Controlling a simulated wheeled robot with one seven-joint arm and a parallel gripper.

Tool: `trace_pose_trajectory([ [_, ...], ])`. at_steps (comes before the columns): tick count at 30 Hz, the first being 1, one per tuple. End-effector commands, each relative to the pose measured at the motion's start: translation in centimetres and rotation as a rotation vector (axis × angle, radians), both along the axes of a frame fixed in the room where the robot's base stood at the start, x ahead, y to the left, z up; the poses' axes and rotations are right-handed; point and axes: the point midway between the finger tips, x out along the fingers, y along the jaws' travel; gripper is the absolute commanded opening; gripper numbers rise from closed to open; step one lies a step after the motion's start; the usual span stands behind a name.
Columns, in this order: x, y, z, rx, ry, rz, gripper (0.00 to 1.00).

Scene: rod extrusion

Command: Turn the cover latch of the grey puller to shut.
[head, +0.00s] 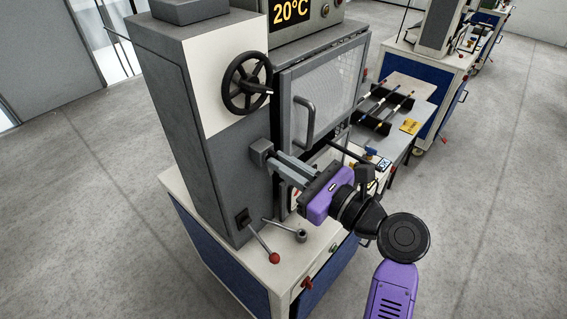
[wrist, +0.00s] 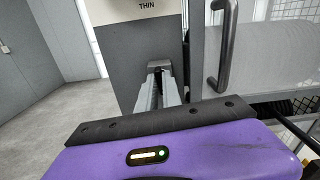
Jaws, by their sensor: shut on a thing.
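The grey puller (head: 176,95) stands on a white-topped bench. Its cover (head: 325,85) has a mesh window and a vertical handle (head: 304,120), and looks closed against the frame. The cover latch (head: 261,151) is a small dark grey block at the cover's left edge, low on the puller. My gripper (head: 279,162) reaches it from the right, its fingers shut on it. In the wrist view the fingers (wrist: 160,88) point ahead, with the dark latch (wrist: 158,68) between their tips. The fingers hide much of the latch, so I cannot tell its exact turn.
A black handwheel (head: 246,83) sits above the latch. A red-knobbed lever (head: 264,243) sticks out below my gripper. A display (head: 292,9) above reads 20°C. A side table (head: 407,95) with rods on black rests stands to the right. Open floor lies at the left.

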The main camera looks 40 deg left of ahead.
Motion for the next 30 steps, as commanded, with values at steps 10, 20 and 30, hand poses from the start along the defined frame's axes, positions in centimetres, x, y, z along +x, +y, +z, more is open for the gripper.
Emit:
trace_pose_trajectory([
  [10,-0.05,-0.14,-0.24,-0.024,-0.294,-0.001,0.0],
  [20,-0.2,-0.1,-0.42,-0.048,-0.609,0.0,0.0],
  [30,-0.27,-0.1,-0.6,-0.074,-0.932,0.0,0.0],
])
